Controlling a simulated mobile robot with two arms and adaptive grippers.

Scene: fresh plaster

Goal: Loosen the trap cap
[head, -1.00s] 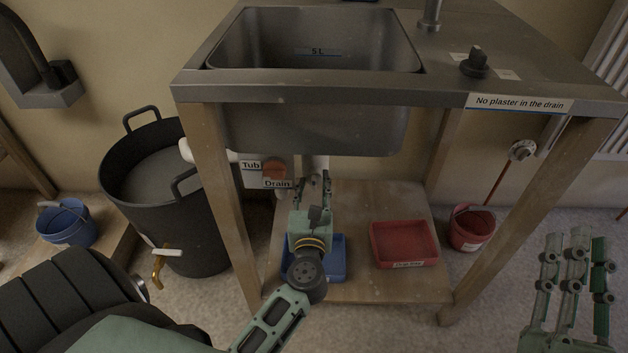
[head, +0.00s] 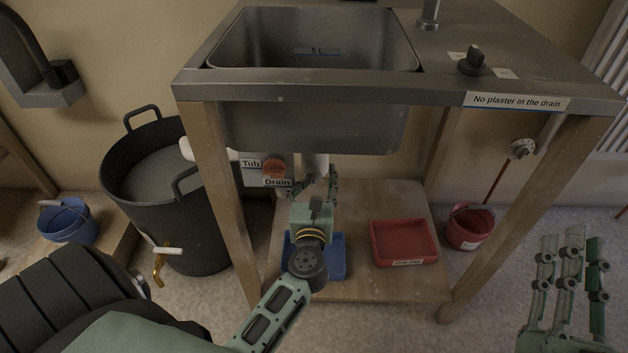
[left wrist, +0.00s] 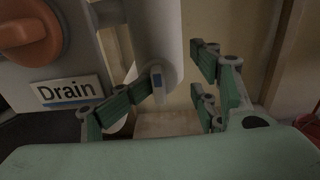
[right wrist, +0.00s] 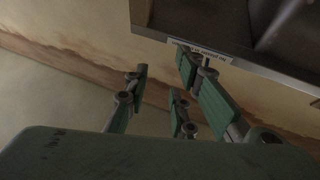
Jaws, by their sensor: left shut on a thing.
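The white trap pipe (head: 317,162) hangs under the sink, beside an orange knob labelled "Drain". My left gripper (head: 314,184) points up at its lower end from below. In the left wrist view its fingers (left wrist: 182,72) stand on either side of the pipe's lower end. The gripper is shut on the trap cap, which is mostly hidden by fingers and palm. My right gripper (head: 572,252) is open and empty at the right, fingers up; the right wrist view shows them spread.
A blue tray (head: 335,262) lies on the wooden shelf (head: 370,292) below my left gripper. A red tray (head: 405,260) is to its right. Table legs flank the shelf. A black tub (head: 190,240) stands left and a red bucket (head: 470,227) right.

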